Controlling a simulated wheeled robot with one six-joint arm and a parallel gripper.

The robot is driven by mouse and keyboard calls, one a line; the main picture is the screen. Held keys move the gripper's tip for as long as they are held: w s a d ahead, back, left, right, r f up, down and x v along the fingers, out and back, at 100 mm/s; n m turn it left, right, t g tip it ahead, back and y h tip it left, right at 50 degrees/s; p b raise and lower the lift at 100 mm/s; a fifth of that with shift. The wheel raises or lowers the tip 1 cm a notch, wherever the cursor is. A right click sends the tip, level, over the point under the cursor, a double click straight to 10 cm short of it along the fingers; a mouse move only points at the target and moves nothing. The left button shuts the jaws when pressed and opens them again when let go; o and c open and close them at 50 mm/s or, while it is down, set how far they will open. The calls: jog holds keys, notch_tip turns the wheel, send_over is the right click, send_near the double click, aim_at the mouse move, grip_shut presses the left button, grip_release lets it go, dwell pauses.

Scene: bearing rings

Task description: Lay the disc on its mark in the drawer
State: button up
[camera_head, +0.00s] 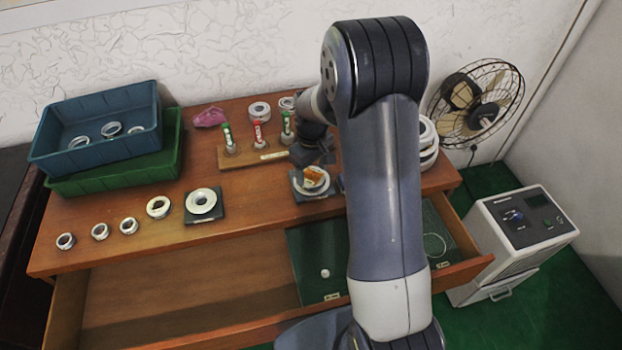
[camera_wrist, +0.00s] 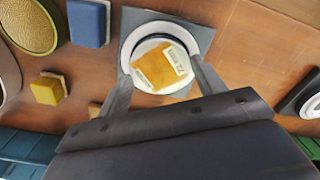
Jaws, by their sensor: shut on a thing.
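A white disc (camera_head: 320,186) with an orange-yellow labelled piece on it sits at a dark square plate (camera_head: 299,197) on the wooden top. In the wrist view the disc (camera_wrist: 146,46) lies between the two fingers over the dark plate (camera_wrist: 128,19). My gripper (camera_head: 313,163) is shut on the disc's sides; whether the disc is lifted off the plate, I cannot tell. The wooden drawer (camera_head: 185,298) below is pulled open. Its right part has a green lining (camera_head: 322,244) with a thin pale circle (camera_head: 434,246) and a small white round piece (camera_head: 325,273). My arm hides part of the drawer.
Another ring on a dark plate (camera_head: 190,217) and several loose rings stand to the left. A blue bin (camera_head: 95,151) rests on a green bin (camera_head: 170,160). A wooden rack with upright markers (camera_head: 270,156) is just behind my gripper. A fan (camera_head: 478,104) stands at the right.

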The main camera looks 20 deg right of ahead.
jog(key=shift+r+p, duration=1.5)
jog(key=shift+r, duration=0.85)
